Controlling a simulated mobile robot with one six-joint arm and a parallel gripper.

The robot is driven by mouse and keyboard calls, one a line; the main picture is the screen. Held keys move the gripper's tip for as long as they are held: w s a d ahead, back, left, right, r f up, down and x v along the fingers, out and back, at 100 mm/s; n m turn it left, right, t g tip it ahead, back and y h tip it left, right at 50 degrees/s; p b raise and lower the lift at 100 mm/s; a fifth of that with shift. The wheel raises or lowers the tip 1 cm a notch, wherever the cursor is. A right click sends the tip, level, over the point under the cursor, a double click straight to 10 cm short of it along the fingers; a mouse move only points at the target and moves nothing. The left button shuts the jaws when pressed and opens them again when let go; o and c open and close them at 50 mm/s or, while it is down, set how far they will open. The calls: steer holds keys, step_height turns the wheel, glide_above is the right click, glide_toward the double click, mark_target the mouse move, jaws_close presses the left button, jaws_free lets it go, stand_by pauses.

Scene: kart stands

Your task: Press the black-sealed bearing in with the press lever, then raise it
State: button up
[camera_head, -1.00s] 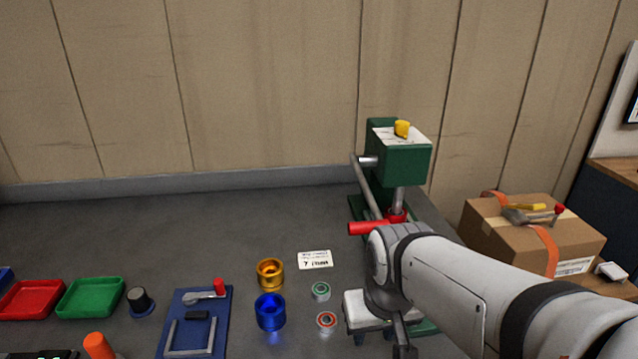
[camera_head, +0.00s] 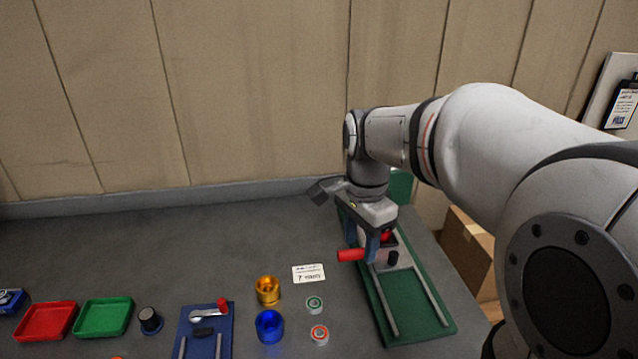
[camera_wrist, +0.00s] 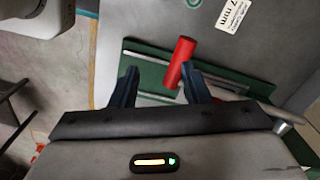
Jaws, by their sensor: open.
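The press has a green base (camera_head: 415,306) with pale rails, at the right of the bench. My arm hides most of its upper part. Its lever's red handle (camera_head: 350,254) sticks out to the left. My gripper (camera_head: 378,245) is over the press, fingers down, close to the handle. In the wrist view, my gripper (camera_wrist: 160,86) is open, with the red handle (camera_wrist: 180,62) showing between its fingers, nearer the right one. I cannot tell whether they touch. I cannot pick out the black-sealed bearing. A small black part (camera_head: 393,258) shows beside my fingers.
A green-ringed bearing (camera_head: 314,304) and a red-ringed bearing (camera_head: 319,334) lie left of the press, beside gold (camera_head: 267,290) and blue (camera_head: 270,326) cups. A label card (camera_head: 308,273) lies behind them. A cardboard box (camera_head: 466,250) stands right. The bench's back left is clear.

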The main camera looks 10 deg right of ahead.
mark_target(356, 249)
steer(key=w+r+m+p, duration=0.1)
steer(key=w+r+m, duration=0.1)
steer(key=r+m, duration=0.1)
steer(key=shift+w+g, duration=0.3)
steer(key=shift+w+d+r+m+p, duration=0.15)
steer(key=shift+w+m+p, duration=0.15)
steer(key=shift+m, duration=0.2)
steer(key=shift+w, duration=0.1)
steer(key=f, duration=0.7)
steer(key=shift+s+f, duration=0.25)
steer(key=shift+f, duration=0.1)
steer(key=shift+c, duration=0.3)
jaws_close()
